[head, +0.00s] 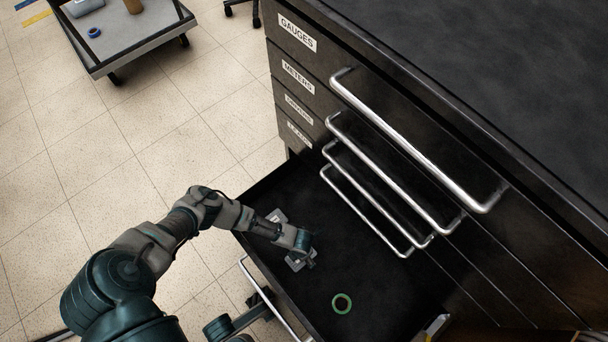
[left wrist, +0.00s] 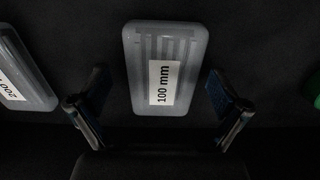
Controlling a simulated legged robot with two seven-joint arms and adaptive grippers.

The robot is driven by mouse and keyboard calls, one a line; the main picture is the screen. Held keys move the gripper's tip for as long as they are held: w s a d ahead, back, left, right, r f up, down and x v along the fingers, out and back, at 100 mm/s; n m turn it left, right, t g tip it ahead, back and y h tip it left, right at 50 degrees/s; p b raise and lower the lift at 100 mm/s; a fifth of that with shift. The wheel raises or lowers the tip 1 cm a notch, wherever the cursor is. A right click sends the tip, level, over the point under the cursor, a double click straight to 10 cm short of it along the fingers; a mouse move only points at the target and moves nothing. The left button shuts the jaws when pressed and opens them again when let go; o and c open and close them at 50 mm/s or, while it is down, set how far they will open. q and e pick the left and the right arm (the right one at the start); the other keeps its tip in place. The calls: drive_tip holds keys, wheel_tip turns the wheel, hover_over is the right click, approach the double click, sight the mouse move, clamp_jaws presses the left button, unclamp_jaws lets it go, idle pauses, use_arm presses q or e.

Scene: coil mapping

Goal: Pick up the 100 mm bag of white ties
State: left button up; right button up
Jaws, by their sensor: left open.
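The 100 mm bag (left wrist: 145,68) is a pale, see-through packet with light ties inside and a white label reading "100 mm". It lies flat on the dark drawer floor. In the left wrist view my left gripper (left wrist: 160,103) is open, with one finger on each side of the bag's lower part. In the head view my left gripper (head: 308,260) is down inside the open drawer, partly covering a pale packet (head: 296,264).
A second pale packet (left wrist: 20,75), label partly cut off, lies left of the bag. Drawer handles (head: 400,150) jut out above. A grey cart (head: 125,35) stands far left.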

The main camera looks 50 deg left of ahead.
use_arm(q)
drive_tip(key=shift+d+r, duration=0.15)
drive_tip(key=shift+d, duration=0.05)
drive_tip(key=c, duration=1.2)
